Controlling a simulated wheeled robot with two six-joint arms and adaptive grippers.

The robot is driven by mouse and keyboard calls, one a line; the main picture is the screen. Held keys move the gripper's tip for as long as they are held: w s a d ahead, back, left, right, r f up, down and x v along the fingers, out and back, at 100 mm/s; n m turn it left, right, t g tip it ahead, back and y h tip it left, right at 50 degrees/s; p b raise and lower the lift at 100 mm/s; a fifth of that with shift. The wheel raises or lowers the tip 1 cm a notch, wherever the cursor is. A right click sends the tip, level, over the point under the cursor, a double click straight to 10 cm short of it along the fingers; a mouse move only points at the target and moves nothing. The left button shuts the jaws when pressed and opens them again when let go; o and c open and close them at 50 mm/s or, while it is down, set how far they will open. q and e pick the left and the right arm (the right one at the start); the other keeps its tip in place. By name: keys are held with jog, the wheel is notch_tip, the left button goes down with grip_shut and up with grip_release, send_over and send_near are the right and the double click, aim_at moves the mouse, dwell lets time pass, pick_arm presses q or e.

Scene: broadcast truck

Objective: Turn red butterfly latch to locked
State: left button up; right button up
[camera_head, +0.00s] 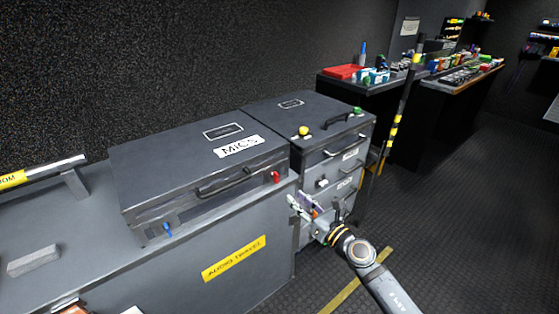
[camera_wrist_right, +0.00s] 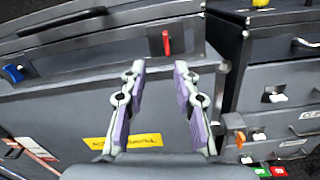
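The red butterfly latch (camera_head: 276,177) is on the front face of the dark case labelled MICS (camera_head: 160,170), near its right end. In the right wrist view the latch (camera_wrist_right: 166,42) stands upright, its long side roughly vertical. My right gripper (camera_head: 299,203) is in front of the case, lower than the latch and to its right in the head view. In the wrist view its two fingers (camera_wrist_right: 160,68) are apart with nothing between them, and the latch shows just beyond the tips, apart from them. My left gripper is not in view.
A blue latch (camera_head: 168,230) is at the case's left front, and a carry handle (camera_head: 228,185) lies left of the red latch. A drawer unit (camera_head: 340,155) with a yellow knob (camera_head: 304,131) stands close on the right. An orange part (camera_wrist_right: 235,122) is right of my gripper.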

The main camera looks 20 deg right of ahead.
aim_at(278, 178)
jog(key=w+a, duration=0.1)
jog(key=w, duration=0.2)
jog(key=w+n, duration=0.1)
jog(key=w, duration=0.3)
jog(key=w+a+n, duration=0.1)
jog(key=w, duration=0.2)
jog(key=shift+w+a+r, duration=0.15)
jog(key=shift+w+a, duration=0.15)
jog(key=shift+a, duration=0.05)
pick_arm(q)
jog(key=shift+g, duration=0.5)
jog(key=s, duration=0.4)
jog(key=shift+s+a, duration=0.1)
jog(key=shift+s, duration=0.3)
pick_arm(e)
jog(key=shift+c, duration=0.4)
jog(key=shift+s+r, duration=0.1)
grip_shut()
